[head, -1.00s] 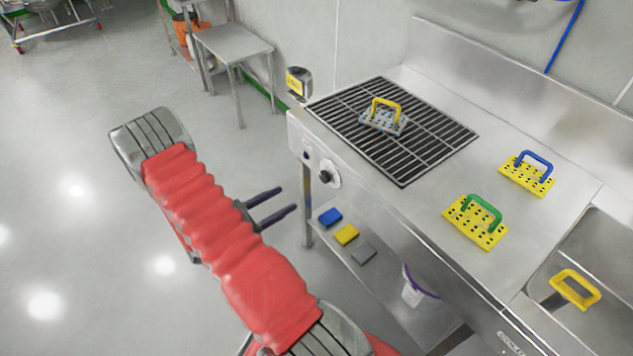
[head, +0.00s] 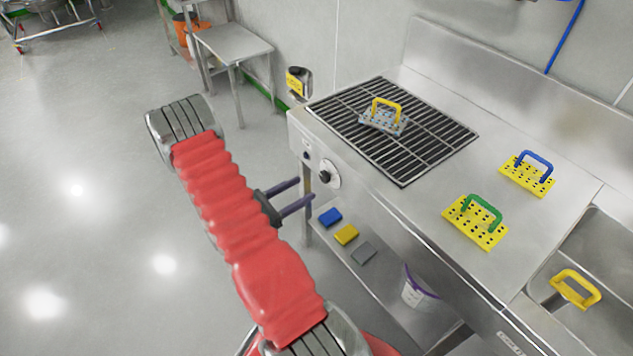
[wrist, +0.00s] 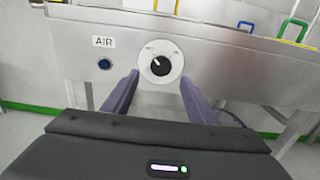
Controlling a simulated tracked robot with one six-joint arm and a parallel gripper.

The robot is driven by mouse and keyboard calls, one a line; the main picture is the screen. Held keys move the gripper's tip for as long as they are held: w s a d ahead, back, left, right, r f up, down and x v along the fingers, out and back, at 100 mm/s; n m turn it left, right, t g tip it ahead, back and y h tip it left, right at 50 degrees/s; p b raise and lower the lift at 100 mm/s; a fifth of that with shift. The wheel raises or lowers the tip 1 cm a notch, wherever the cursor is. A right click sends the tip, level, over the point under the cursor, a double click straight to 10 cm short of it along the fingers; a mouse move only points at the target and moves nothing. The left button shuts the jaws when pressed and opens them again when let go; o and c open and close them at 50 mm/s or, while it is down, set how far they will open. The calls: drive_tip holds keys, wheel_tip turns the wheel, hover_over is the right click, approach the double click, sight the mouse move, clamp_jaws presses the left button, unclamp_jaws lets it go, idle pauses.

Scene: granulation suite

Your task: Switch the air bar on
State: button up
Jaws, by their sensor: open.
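A round black knob (wrist: 161,66) sits on a white dial plate (wrist: 150,78) on the bench's front panel. It also shows in the head view (head: 324,177), on a white round plate. Left of it in the wrist view is a small blue-black button (wrist: 104,64) under a label reading AIR (wrist: 104,42). The dial's markings are too small to read. My gripper (head: 306,190) is open and empty, in front of and a little below the knob. In the wrist view its two fingers (wrist: 151,92) lie either side of the dial, apart from it.
A black grate (head: 420,140) in the bench top holds a grey perforated block with a yellow handle (head: 385,118). Two yellow perforated blocks, one green-handled (head: 475,222) and one blue-handled (head: 527,175), stand to the right. A lower shelf (head: 385,285) carries small pads and a white bucket (head: 418,290).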

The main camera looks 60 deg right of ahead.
sight(322, 178)
drive_tip(key=shift+x, duration=3.6)
drive_tip(key=c, duration=1.1)
